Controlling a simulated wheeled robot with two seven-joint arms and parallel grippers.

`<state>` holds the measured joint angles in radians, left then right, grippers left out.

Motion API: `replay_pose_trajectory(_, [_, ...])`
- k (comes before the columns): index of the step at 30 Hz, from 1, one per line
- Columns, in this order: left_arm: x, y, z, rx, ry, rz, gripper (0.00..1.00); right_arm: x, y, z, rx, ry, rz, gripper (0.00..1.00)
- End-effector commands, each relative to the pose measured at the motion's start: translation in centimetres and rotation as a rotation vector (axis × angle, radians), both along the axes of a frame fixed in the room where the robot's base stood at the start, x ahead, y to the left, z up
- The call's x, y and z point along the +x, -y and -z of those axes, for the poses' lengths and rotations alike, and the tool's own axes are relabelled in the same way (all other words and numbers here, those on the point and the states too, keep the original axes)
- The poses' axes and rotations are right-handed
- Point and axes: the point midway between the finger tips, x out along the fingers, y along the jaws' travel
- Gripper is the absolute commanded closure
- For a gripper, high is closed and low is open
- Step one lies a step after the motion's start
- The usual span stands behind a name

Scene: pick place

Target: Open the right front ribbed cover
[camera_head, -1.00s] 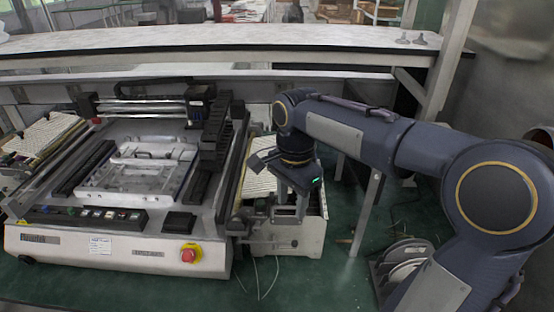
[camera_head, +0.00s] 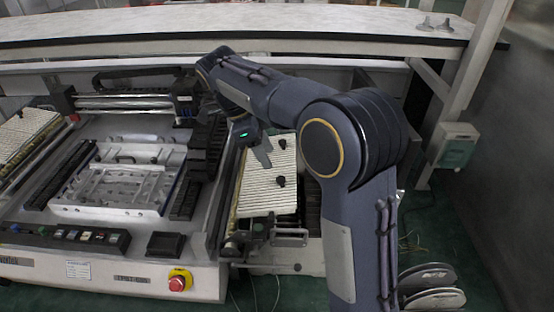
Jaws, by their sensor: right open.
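The right front ribbed cover (camera_head: 262,195) is a pale panel with dark lines on the right side of the machine, with small black knobs on it. It looks closed, but the arm hides part of it. My right gripper (camera_head: 264,153) is open above the far part of this cover, with a grey finger pointing down at the ribs. I cannot tell if it touches the cover. My left gripper is not in view.
The machine's bed holds a metal plate (camera_head: 120,188). A red emergency button (camera_head: 178,281) is at its front. A second ribbed cover (camera_head: 24,133) is at the left. A white shelf (camera_head: 240,24) runs across the back. Reels (camera_head: 432,285) stand at the lower right.

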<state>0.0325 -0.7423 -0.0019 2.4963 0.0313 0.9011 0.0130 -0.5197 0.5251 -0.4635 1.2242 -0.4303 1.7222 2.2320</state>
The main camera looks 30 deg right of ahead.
Motion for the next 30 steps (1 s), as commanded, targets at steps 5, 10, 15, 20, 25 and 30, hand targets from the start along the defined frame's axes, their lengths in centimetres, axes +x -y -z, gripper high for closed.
replay_pose_trajectory(5, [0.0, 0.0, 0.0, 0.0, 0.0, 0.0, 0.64, -0.5, 0.6, 1.7, -0.002, -0.005, 0.003, 0.58])
replay_pose_trajectory(10, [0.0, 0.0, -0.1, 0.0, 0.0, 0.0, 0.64, -1.0, 1.6, 4.4, -0.002, -0.005, 0.002, 0.58])
replay_pose_trajectory(15, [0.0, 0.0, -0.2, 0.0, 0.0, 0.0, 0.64, -1.5, 2.3, 6.3, -0.001, -0.004, 0.002, 0.58])
replay_pose_trajectory(20, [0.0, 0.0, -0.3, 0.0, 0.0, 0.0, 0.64, -1.6, 2.5, 7.1, 0.0, -0.001, 0.0, 0.58])
replay_pose_trajectory(25, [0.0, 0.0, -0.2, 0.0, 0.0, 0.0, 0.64, -1.6, 2.5, 7.1, 0.0, -0.001, 0.0, 0.58])
replay_pose_trajectory(30, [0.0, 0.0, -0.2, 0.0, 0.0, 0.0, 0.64, -1.6, 2.5, 7.1, 0.0, -0.001, 0.0, 0.72])
